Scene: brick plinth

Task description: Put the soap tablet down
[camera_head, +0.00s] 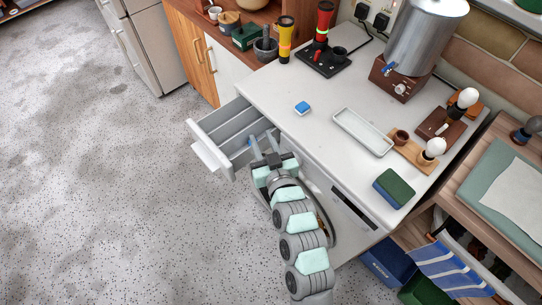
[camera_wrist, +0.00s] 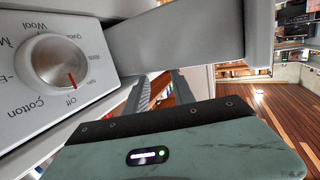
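A small blue-and-white block, which looks like the soap tablet (camera_head: 302,108), lies on the white worktop (camera_head: 285,88), apart from my gripper. My gripper (camera_head: 263,142) is at the front of the cabinet, beside the right side of the pulled-out drawer (camera_head: 208,158). Its two fingers are apart in the wrist view (camera_wrist: 163,88), with only distant background visible between them. A grey part, seemingly the drawer (camera_wrist: 185,32), fills the top of the wrist view. I cannot tell whether the fingers touch it.
A control dial (camera_wrist: 55,62) is close on the left in the wrist view. The worktop around the tablet is clear.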

